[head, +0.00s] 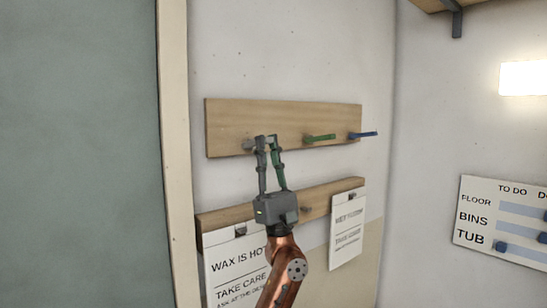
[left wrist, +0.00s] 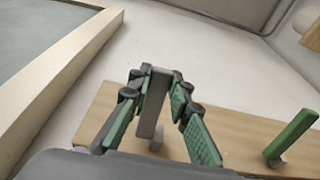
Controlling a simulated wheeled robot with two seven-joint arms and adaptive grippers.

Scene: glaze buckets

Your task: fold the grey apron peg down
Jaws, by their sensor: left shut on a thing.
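The grey apron peg (head: 249,145) is at the left end of the upper wooden board (head: 285,113) on the wall. My left gripper (head: 266,141) is at this peg, mostly covering it in the head view. In the left wrist view the grey peg (left wrist: 152,105) stands out between the two fingers of the left gripper (left wrist: 157,82), which are shut on it. The peg's far end lies between the fingertips, and its base meets the board. My right gripper is in neither view.
A green peg (head: 320,138) and a blue peg (head: 363,135) stick out farther right on the same board. Below, a lower wooden rail (head: 318,196) carries a large sign (head: 235,278) and a smaller sign (head: 347,229). A to-do board (head: 500,222) hangs on the right wall.

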